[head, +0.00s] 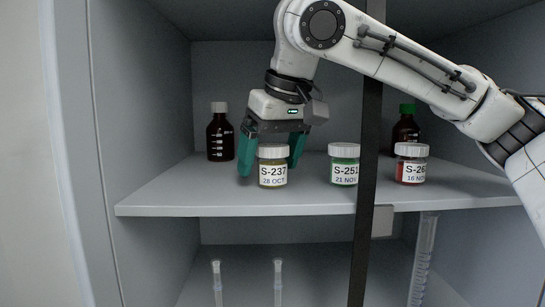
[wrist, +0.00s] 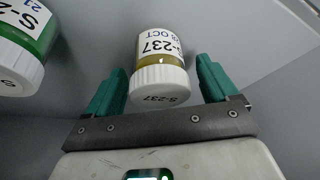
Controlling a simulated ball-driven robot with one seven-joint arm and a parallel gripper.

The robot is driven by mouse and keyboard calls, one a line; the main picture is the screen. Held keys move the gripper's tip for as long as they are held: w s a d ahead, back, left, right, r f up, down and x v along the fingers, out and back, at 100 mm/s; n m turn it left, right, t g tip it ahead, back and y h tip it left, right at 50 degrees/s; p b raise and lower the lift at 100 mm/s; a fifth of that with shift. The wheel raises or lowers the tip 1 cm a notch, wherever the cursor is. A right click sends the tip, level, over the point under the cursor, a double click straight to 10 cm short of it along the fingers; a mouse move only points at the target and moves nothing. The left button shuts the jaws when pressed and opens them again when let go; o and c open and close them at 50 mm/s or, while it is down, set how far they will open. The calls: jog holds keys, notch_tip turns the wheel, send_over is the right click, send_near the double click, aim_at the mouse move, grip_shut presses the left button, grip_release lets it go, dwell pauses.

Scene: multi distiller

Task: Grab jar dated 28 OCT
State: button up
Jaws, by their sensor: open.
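The jar labelled S-237, 28 OCT (head: 273,168) stands upright on the shelf, with a white lid and yellowish contents. In the wrist view the same jar (wrist: 160,68) shows its lid toward me, between the two green fingers. My gripper (head: 270,160) is open, pointing down, with one finger left of the jar and one right and slightly behind it. In the wrist view my gripper (wrist: 162,88) shows gaps between the jar and both fingers. The jar labelled S-251, 21 NOV (head: 344,166) has green contents and stands to the right.
A third jar, red inside, dated 16 NOV (head: 411,165), stands further right. Dark bottles stand behind, one white-capped (head: 220,135) and one green-capped (head: 405,128). A dark vertical post (head: 366,220) crosses before the shelf (head: 220,201). Glass tubes (head: 278,280) stand below.

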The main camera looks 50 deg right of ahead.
jog(key=shift+f, duration=0.15)
jog(key=c, duration=1.2)
jog(key=shift+o, duration=0.2)
